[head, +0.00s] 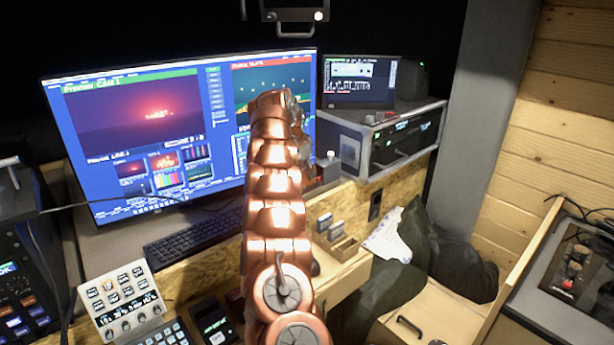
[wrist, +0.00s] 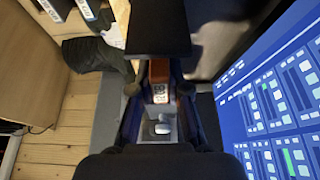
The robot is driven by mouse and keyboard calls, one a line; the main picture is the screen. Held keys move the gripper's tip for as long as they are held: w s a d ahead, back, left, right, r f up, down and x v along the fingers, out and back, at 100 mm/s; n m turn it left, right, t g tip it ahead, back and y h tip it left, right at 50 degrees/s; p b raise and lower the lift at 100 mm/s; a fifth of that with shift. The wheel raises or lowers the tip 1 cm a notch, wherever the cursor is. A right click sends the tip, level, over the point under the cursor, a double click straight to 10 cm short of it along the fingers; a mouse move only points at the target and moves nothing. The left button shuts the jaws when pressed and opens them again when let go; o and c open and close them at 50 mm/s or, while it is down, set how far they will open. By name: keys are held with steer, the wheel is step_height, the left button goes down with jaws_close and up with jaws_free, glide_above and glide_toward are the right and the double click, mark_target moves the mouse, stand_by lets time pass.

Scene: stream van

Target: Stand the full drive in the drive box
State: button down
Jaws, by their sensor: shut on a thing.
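In the head view my copper arm hides the gripper and the held drive. The wooden drive box (head: 346,249) stands on the desk just right of my arm. Upright drives with pale labels (head: 325,222) show beside or in it; I cannot tell which. In the wrist view labelled drives (wrist: 88,9) show at the upper left, apart from the held drive.
A large monitor (head: 130,120) and a keyboard (head: 190,236) are left of my arm. A rack unit (head: 385,140) with a small screen (head: 358,82) stands behind the drive box. Control panels (head: 122,300) fill the front left. Paper and dark cloth (head: 462,262) lie to the right.

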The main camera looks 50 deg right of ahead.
steer(key=shift+f, duration=0.65)
steer(key=shift+f, duration=0.15)
steer(key=c, duration=1.1)
jaws_free()
steer(key=shift+c, duration=0.2)
